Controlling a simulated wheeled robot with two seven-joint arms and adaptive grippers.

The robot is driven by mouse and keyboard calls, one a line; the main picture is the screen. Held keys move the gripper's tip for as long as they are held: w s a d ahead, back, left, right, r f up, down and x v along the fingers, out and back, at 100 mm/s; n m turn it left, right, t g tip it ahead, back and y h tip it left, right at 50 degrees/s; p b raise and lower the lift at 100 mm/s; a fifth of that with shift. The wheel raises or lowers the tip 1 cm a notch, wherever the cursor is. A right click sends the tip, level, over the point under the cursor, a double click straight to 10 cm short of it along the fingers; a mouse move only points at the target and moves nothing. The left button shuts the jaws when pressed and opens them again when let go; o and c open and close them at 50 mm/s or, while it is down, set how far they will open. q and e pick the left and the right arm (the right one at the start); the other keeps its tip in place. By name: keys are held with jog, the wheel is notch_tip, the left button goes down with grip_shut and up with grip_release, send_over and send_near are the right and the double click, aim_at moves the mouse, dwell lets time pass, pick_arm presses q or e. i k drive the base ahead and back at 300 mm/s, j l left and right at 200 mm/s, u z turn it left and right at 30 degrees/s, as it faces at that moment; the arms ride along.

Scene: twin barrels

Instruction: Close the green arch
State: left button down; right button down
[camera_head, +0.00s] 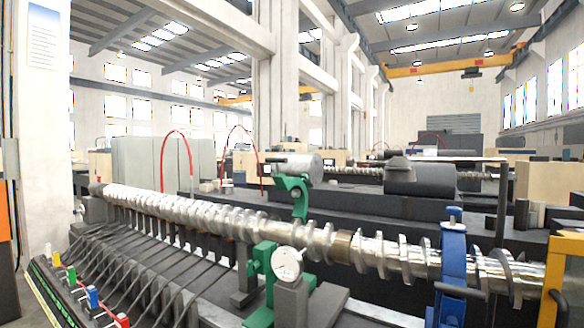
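The green arch's upper part (294,192) stands raised above the long metal screw shaft (215,215). Its lower end goes down behind the shaft. A green base bracket (262,268) is on the near side of the shaft, apart from the raised part. A round dial (287,263) sits in front of the shaft, beside this bracket. A grey cylinder (298,167) shows just behind the top of the raised part; I cannot tell whether they touch. Neither of my grippers shows in the head view.
A blue arch (453,265) is around the shaft at the right. A yellow frame (567,275) stands at the right edge. A row of dark bars and small coloured blocks (92,297) is at the lower left. Dark machinery fills the space behind the shaft.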

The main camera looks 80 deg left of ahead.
aim_at(301, 187)
jog(key=u, duration=2.65)
